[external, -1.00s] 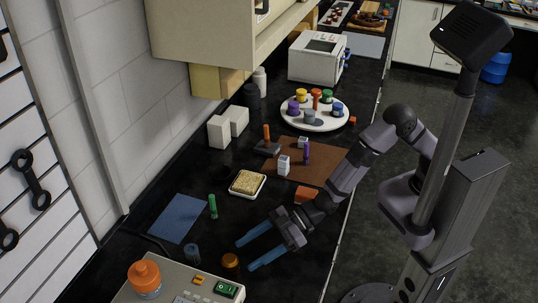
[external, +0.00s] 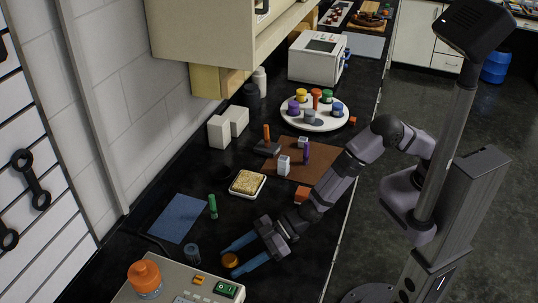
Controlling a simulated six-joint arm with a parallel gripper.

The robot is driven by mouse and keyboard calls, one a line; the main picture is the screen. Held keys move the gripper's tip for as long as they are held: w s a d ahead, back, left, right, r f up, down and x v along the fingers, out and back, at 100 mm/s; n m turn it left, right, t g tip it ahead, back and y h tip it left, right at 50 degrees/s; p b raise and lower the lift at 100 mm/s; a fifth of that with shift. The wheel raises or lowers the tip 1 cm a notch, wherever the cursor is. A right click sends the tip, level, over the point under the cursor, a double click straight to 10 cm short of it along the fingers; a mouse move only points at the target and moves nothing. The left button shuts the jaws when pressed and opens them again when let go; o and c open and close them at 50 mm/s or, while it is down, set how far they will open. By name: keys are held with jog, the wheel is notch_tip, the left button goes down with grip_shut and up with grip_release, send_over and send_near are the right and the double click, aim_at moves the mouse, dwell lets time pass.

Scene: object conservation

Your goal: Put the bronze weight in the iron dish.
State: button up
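The bronze weight (external: 230,260) is a short orange-brown cylinder on the black counter, near the front edge of the grey console. My gripper (external: 229,262) is low over the counter with its two blue fingers apart. Its fingertips lie on either side of the bronze weight, one above and one below it in the picture. I cannot tell whether either finger touches it. A dark round shape (external: 220,171) left of the toast dish may be the iron dish, but it barely stands out from the black counter.
A dark blue ribbed cylinder (external: 192,253) stands left of the weight. A green cylinder (external: 212,206), blue mat (external: 178,218), toast dish (external: 247,184) and brown mat (external: 315,173) lie farther back.

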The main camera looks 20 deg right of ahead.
aim_at(235, 256)
jog(key=c, duration=1)
jog(key=shift+a+r, duration=0.1)
jog(key=shift+r, duration=0.1)
grip_shut()
jog(key=shift+r, duration=0.1)
notch_tip(235, 256, up, 10)
jog(key=shift+f+b, duration=0.1)
jog(key=shift+b, duration=0.9)
notch_tip(235, 256, up, 6)
jog(key=p, duration=0.5)
jog(key=shift+f+p, duration=0.15)
jog(key=shift+p, duration=0.2)
